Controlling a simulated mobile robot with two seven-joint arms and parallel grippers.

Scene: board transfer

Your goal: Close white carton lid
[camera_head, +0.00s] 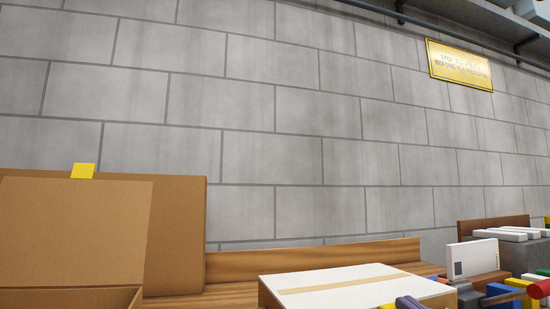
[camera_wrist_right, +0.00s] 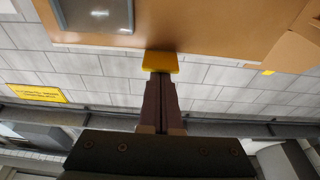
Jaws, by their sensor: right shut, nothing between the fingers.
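The white carton (camera_head: 330,284) stands at the bottom middle of the head view, cut off by the lower edge. Its white lid lies about flat with a tan tape strip along it; whether it is fully seated I cannot tell. My right gripper (camera_head: 408,302) shows only as a small grey tip at the lid's front right, beside a yellow tab (camera_head: 388,306). In the right wrist view my right gripper (camera_wrist_right: 161,82) is shut and empty, its fingertips at a yellow tab (camera_wrist_right: 160,62) by a brown surface; contact is unclear. My left gripper is out of view.
An open brown carton (camera_head: 178,235) with a raised lid and yellow tab stands at the left. A white panel (camera_head: 472,259) and several coloured items (camera_head: 520,290) crowd the right. A wooden ledge (camera_head: 310,256) and block wall lie behind. Space above the white carton is clear.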

